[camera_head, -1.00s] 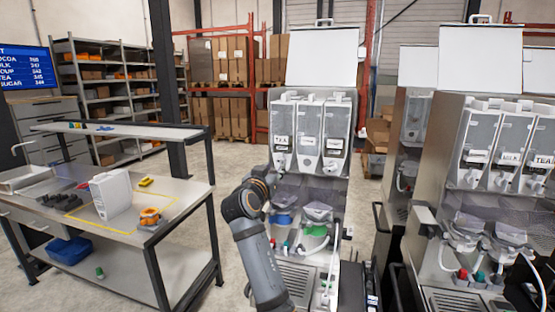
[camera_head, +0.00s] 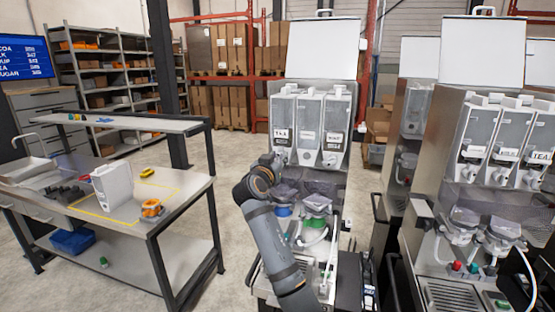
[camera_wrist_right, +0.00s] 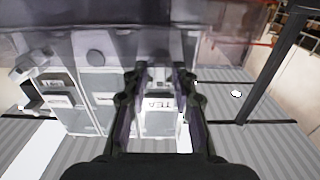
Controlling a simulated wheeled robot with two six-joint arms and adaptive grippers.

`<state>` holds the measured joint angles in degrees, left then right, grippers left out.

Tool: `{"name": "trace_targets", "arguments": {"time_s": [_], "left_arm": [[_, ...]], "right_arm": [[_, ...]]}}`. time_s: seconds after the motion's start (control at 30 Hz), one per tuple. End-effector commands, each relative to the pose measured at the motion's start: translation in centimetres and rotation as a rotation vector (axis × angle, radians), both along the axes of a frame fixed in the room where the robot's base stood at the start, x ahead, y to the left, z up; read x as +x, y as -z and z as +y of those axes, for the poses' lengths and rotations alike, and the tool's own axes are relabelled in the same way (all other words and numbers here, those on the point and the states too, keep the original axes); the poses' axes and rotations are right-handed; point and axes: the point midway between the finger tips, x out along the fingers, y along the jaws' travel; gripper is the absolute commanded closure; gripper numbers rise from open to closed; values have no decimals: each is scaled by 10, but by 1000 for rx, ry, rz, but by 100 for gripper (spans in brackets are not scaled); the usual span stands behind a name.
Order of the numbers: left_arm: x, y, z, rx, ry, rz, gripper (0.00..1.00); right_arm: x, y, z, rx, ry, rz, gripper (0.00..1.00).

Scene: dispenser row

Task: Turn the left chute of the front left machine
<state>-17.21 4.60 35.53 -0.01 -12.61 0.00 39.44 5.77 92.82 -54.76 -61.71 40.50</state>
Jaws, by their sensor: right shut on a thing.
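The front left machine (camera_head: 320,60) has a raised white lid and a row of three grey canisters. Its left canister (camera_head: 283,112) is labelled TEA, and the label shows upside down in the wrist view (camera_wrist_right: 157,104). My right gripper (camera_head: 276,162) is at the foot of this canister, at the left chute, and largely covers it. In the wrist view the two fingers (camera_wrist_right: 160,78) are shut on the small pale chute (camera_wrist_right: 157,74). How far the chute is turned cannot be told. My left gripper is not in view.
Mixing bowls with blue (camera_head: 283,211) and green (camera_head: 316,209) parts sit below the canisters. A second machine (camera_head: 482,52) stands close on the right. A workbench (camera_head: 130,240) with a white canister (camera_head: 113,183) stands left, with open floor between.

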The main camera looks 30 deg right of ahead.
Motion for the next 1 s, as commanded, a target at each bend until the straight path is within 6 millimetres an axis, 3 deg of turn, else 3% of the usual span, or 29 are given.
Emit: {"name": "trace_targets", "arguments": {"time_s": [0.27, 0.7, 1.0], "left_arm": [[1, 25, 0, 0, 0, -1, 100], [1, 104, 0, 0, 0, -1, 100], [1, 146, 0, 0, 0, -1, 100]], "right_arm": [[0, 6, 0, 49, 0, -62, 100], [-1, 9, -1, 289, 0, -346, 100], [-2, 8, -1, 474, 0, -563, 100]]}}
